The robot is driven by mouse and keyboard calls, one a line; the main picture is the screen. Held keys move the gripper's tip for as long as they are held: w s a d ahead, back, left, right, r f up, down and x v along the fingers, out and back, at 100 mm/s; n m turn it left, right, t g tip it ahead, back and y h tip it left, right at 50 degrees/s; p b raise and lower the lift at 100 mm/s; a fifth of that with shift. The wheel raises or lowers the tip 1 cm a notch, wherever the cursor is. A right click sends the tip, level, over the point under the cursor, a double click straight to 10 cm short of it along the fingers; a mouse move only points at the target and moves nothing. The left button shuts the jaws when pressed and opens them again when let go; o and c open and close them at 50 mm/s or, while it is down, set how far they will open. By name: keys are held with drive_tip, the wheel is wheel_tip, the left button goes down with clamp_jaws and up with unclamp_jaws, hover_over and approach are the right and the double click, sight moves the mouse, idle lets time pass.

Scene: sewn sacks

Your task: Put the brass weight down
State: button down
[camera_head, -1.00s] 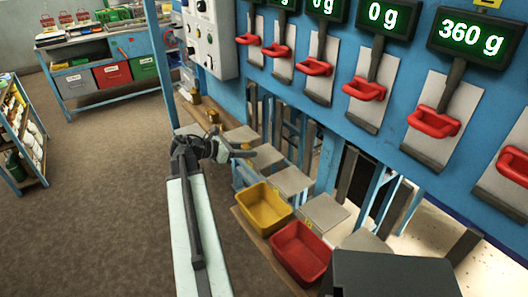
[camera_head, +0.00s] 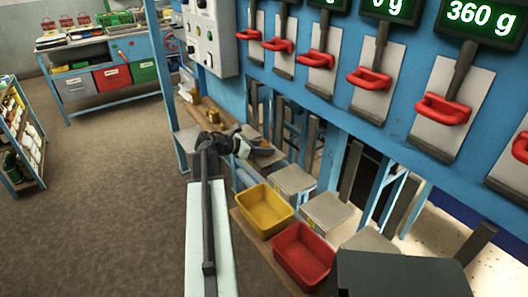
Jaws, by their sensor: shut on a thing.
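My gripper (camera_head: 262,150) is at the end of the outstretched arm, low over the row of grey scale plates under the blue panel. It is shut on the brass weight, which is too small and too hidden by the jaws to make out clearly. I cannot tell whether it touches a plate. Two other brass-coloured pieces, one farther back (camera_head: 194,96) and one nearer (camera_head: 213,115), stand on the wooden shelf behind the gripper.
A yellow bin (camera_head: 264,222) and a red bin (camera_head: 303,266) stand in front of the grey plates (camera_head: 292,180). One display (camera_head: 481,13) reads 360 g. The floor to the left (camera_head: 110,200) is clear.

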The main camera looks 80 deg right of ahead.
drive_tip(key=c, duration=0.9)
unclamp_jaws()
drive_tip(key=shift+r, duration=0.2)
drive_tip(key=p+v, duration=0.4)
drive_tip(key=v, duration=0.8)
drive_tip(key=shift+p, duration=0.3)
